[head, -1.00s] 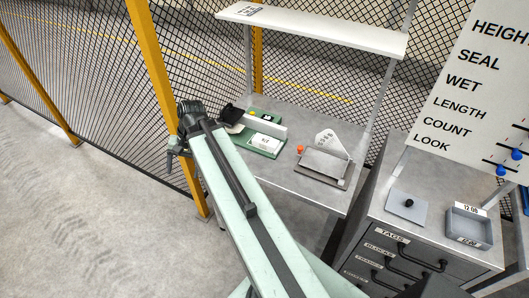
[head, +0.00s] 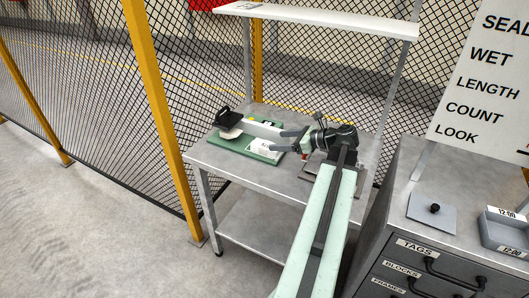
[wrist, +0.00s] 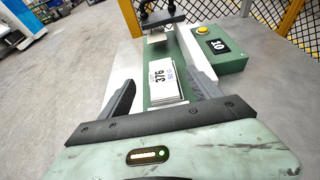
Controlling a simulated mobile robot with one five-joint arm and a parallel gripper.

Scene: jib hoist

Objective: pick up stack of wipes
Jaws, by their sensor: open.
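A white, flat stack with a printed label, "376" on it, lies on a green base plate (wrist: 150,55). I take this to be the stack of wipes (wrist: 163,80), though the label does not name it. In the head view the stack (head: 262,149) shows partly behind my gripper (head: 277,141). In the wrist view my gripper (wrist: 160,86) is open. One finger is on each side of the stack's near part, with gaps visible. I cannot tell the height of the fingertips above the plate.
The green device has a box (wrist: 215,50) with a yellow button and display right of the stack, and a black-handled part (head: 231,117) at its far end. A shelf (head: 320,20) hangs above the grey table (head: 215,158). A drawer cabinet (head: 425,262) stands at right.

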